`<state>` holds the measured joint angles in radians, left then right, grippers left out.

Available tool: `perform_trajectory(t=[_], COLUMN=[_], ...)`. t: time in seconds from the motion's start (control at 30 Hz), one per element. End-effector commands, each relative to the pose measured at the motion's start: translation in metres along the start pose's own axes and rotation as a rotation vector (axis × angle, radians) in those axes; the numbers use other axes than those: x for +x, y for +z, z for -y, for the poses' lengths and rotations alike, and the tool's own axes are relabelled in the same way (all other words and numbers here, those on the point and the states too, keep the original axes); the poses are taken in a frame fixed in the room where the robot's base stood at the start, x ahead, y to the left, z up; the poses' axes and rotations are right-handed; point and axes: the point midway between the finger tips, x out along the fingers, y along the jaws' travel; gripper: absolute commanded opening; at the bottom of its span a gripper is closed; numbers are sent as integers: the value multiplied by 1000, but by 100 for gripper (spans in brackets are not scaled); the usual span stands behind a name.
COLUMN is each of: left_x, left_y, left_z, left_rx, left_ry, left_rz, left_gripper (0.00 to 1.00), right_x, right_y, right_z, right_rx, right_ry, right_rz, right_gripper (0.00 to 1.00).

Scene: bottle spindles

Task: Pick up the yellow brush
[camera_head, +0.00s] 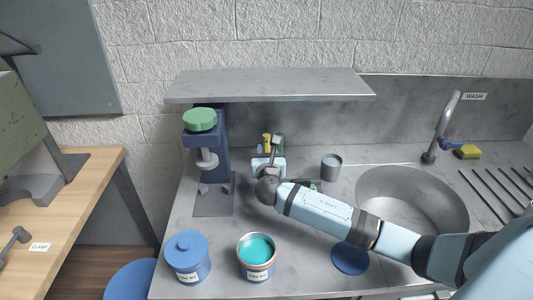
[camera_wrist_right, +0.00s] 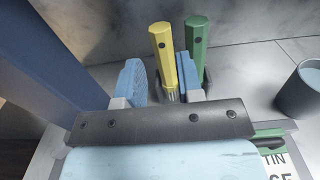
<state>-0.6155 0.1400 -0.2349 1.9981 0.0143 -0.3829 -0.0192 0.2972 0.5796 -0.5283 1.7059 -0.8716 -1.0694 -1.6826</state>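The yellow brush stands upright at the back of the counter, under the shelf; its yellow handle (camera_wrist_right: 164,45) shows in the wrist view and small in the head view (camera_head: 266,141). The right gripper also shows in the head view (camera_head: 269,160). My left gripper is not in view.
A blue press with a green knob (camera_head: 200,120) stands left of the brushes, and a grey cup (camera_head: 332,168) right. A shelf (camera_head: 270,85) overhangs. A lidded blue tin (camera_head: 187,262) and an open teal paint tin (camera_head: 257,268) stand in front. A sink (camera_head: 410,205) is at right.

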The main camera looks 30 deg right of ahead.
Motion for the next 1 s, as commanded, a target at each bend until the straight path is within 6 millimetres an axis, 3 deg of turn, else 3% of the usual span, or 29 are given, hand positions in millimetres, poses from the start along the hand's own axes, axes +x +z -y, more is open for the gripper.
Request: perform_trajectory(t=[0.4, 0.67, 0.83, 1.0], left_x=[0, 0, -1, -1], left_y=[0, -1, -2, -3], left_z=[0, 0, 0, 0], left_rx=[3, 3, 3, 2], left_ry=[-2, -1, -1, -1], left_rz=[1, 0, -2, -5], left_gripper=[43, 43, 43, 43], right_x=[50, 53, 53, 53], right_y=[-4, -4, -4, -4], right_z=[2, 2, 2, 2], right_rx=[1, 2, 2, 2], right_ry=[0, 0, 0, 0], right_rz=[-1, -1, -1, -1], right_gripper=[34, 34, 3, 3])
